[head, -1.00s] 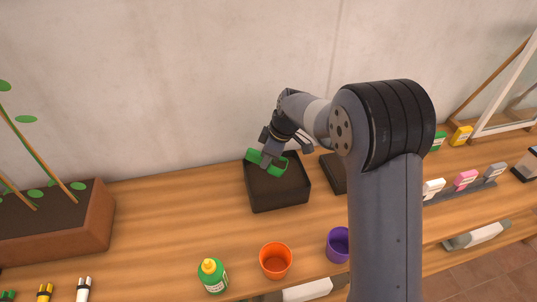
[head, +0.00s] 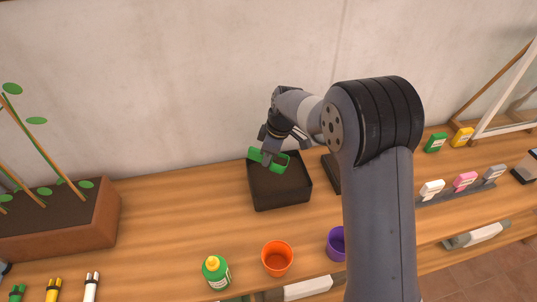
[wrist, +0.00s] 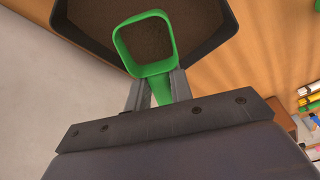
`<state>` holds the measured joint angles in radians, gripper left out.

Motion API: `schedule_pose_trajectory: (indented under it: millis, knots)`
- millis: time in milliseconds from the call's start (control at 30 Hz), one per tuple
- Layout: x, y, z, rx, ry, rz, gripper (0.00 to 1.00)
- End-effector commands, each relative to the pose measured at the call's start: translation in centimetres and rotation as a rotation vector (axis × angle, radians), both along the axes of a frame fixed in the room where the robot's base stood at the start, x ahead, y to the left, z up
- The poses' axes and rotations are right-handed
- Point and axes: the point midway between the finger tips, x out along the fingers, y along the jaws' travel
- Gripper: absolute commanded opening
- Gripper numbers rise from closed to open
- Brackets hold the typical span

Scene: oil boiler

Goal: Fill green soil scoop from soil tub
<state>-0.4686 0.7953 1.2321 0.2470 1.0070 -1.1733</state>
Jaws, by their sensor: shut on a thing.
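The green soil scoop (head: 281,164) is held by its handle in my gripper (head: 271,148), over the back part of the soil tub. In the wrist view, the two fingers of my gripper (wrist: 158,90) are shut on the scoop handle, and the scoop's squarish rim (wrist: 121,48) faces the camera. Brown soil colour fills the inside of that rim. The soil tub (head: 283,202) is a black square tray with dark soil, near the wall. I cannot tell whether the scoop touches the soil.
A brown planter (head: 62,237) is at left. A dark tray (head: 331,172) sits close right of the tub, partly behind my arm. Bare wood lies left of the tub.

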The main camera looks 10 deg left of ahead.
Motion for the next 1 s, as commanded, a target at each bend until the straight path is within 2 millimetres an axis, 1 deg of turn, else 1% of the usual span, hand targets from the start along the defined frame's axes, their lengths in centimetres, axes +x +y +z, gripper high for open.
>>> schedule_pose_trajectory:
  millis: [333, 700, 1000]
  knots:
    - [0.0, 0.5, 0.5, -0.074, 0.003, 0.002, 0.00]
    - [0.0, 1.0, 0.6, -0.189, 0.011, 0.002, 0.00]
    - [0.1, 1.1, 0.5, -0.238, 0.012, 0.000, 0.00]
